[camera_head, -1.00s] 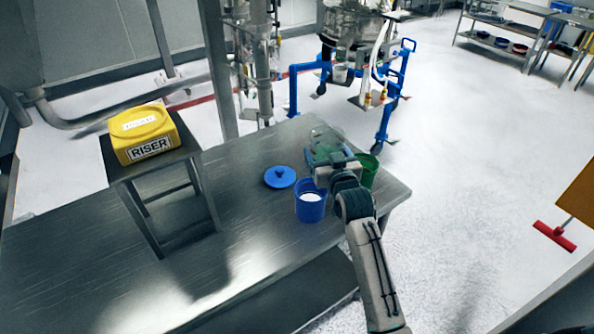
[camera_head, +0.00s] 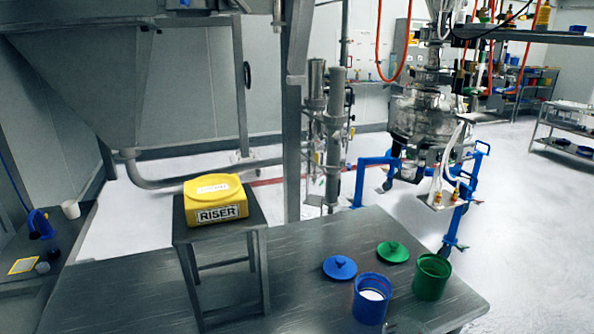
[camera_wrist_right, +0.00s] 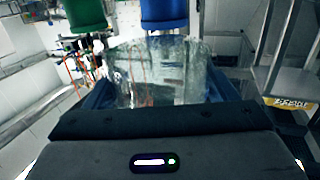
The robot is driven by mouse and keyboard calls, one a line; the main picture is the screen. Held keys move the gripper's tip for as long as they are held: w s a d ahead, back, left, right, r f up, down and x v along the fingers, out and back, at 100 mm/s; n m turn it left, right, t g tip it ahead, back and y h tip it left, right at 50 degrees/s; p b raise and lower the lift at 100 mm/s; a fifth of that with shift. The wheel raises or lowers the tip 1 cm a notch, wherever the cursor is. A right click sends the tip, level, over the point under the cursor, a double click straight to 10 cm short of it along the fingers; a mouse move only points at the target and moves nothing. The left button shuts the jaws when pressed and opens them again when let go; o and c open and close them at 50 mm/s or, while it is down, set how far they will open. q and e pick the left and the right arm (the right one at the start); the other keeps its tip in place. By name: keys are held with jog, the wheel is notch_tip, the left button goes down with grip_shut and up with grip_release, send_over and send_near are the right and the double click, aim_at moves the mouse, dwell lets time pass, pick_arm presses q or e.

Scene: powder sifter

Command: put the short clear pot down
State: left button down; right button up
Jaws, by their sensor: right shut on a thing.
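The short clear pot (camera_wrist_right: 158,66) is between the fingers of my right gripper (camera_wrist_right: 155,88) in the right wrist view. The gripper is shut on it. The pot's far end points towards a blue pot (camera_wrist_right: 163,12) and a green pot (camera_wrist_right: 85,14). Whether the clear pot touches the table cannot be told. In the head view neither gripper nor the clear pot shows.
The steel table (camera_head: 315,290) holds the blue pot (camera_head: 370,308) with white powder, the green pot (camera_head: 431,285), a blue lid (camera_head: 340,267) and a green lid (camera_head: 392,251). A stand with a yellow riser block (camera_head: 215,200) is left of them.

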jog(key=shift+s, duration=0.75)
jog(key=shift+w, duration=0.15)
